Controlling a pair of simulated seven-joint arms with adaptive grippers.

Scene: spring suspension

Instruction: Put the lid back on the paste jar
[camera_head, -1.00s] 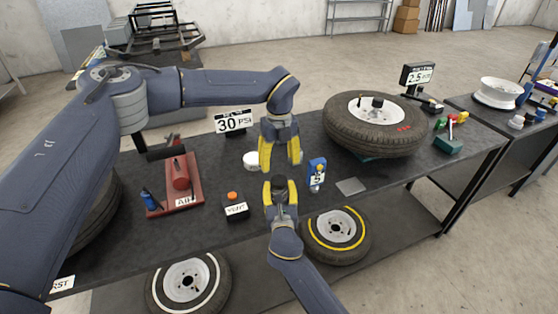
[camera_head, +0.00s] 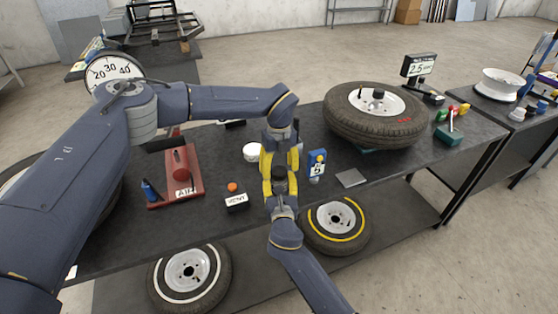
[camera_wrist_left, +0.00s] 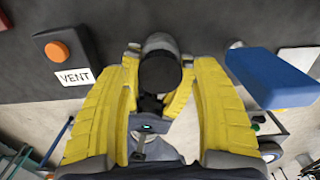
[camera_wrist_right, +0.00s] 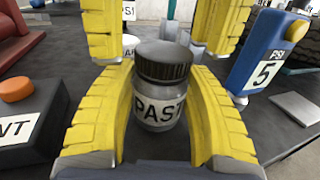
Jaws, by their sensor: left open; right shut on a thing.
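The paste jar (camera_wrist_right: 158,110) is grey with a white label and stands upright between the fingers of my right gripper (camera_head: 280,182), which is shut on it. The black ribbed lid (camera_wrist_right: 163,61) sits on top of the jar and looks level; I cannot tell how tightly it is on. The lid also shows from above in the left wrist view (camera_wrist_left: 160,72). My left gripper (camera_wrist_left: 167,62) is open, pointing down, with its fingers on either side of the lid and visible gaps to it. In the head view the two grippers overlap.
A black vent box with an orange button (camera_head: 236,198) stands left of the grippers. A blue gauge block marked 5 (camera_head: 316,166) stands close on the right. A white round container (camera_head: 252,152) is behind. A large tyre (camera_head: 376,118) lies farther right. A grey plate (camera_head: 351,178) lies near the front edge.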

